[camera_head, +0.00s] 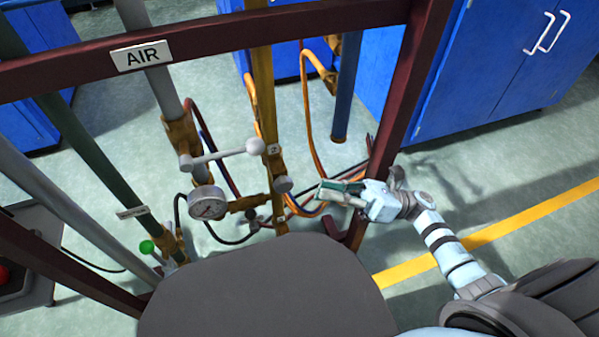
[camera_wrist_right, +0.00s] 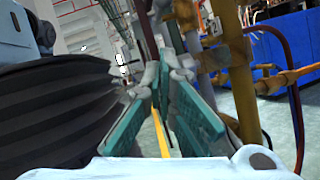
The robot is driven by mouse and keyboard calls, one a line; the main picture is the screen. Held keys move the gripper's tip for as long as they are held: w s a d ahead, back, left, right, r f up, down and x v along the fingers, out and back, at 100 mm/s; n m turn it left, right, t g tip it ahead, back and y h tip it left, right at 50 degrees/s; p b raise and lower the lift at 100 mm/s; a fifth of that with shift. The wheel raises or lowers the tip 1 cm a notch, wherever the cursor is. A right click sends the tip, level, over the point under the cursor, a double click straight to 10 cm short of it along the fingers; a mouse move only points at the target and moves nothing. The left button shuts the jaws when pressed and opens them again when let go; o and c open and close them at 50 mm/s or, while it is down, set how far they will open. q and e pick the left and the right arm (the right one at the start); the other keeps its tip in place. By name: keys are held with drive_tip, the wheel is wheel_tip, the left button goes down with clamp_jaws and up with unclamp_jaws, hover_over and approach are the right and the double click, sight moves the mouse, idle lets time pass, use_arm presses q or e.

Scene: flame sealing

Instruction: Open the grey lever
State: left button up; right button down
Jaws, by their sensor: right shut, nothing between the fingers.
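The grey lever (camera_head: 220,156) is a bar with round ends, mounted in front of the pipes below the AIR sign (camera_head: 141,55). It lies nearly level, its right end slightly raised. My right gripper (camera_head: 326,189), with teal finger pads, is to the right of the lever and lower in the head view, apart from it. In the wrist view its fingers (camera_wrist_right: 166,66) come together at the tips with nothing seen between them. I cannot make out the lever in the wrist view. My left gripper is not in view.
A dark red frame post (camera_head: 412,85) stands close to my right gripper. A yellow pipe (camera_head: 264,90), orange hoses (camera_head: 308,125) and a round gauge (camera_head: 207,203) are near the lever. A green knob (camera_head: 146,247) is at lower left. Blue cabinets (camera_head: 490,65) stand behind.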

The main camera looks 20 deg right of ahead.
sight(289, 186)
drive_tip(key=x, duration=0.8)
drive_tip(key=shift+a+r, duration=0.1)
drive_tip(key=shift+a, duration=0.15)
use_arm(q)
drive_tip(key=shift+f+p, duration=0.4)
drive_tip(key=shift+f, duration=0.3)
use_arm(e)
drive_tip(key=shift+w+a+r, duration=0.25)
drive_tip(key=shift+a+r, duration=0.1)
drive_tip(key=shift+r, duration=0.3)
drive_tip(key=shift+w+a+r, duration=0.3)
drive_tip(key=shift+r, duration=0.35)
drive_tip(key=shift+w+a+r, duration=0.25)
drive_tip(key=shift+a+r, duration=0.1)
drive_tip(key=shift+r, duration=0.25)
